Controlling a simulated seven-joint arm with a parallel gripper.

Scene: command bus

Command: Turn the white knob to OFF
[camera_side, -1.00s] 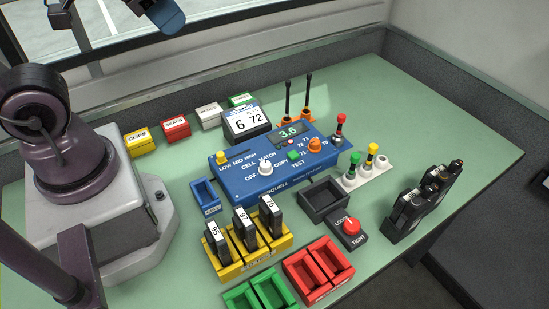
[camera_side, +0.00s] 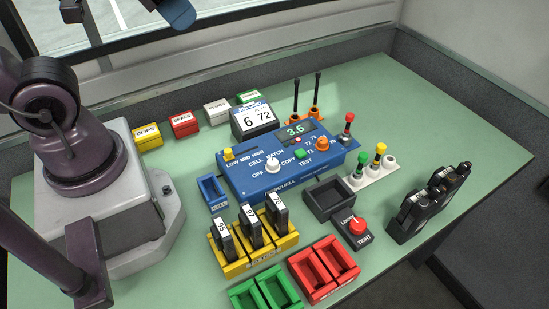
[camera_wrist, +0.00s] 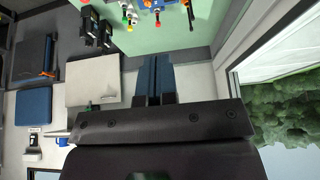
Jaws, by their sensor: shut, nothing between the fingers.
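The white knob (camera_side: 272,165) stands on the blue control box (camera_side: 240,182) in the side view, among the labels OFF, CELL, BATCH, COPY and TEST. OFF is at its lower left. The knob is too small to tell surely which label it points to. My gripper (camera_wrist: 154,75) shows in the wrist view with its two blue fingers close together and nothing between them. Part of it (camera_side: 176,12) also shows at the top edge of the side view, high above the table and well away from the knob. The wrist view does not show the knob clearly.
A yellow switch (camera_side: 228,154), an orange knob (camera_side: 322,143) and a green button (camera_side: 300,154) share the box. A yellow rack (camera_side: 235,268) of black modules, a dark tray (camera_side: 322,203) and a red-knob unit (camera_side: 357,228) stand in front. Upright antennas (camera_side: 317,92) rise behind.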

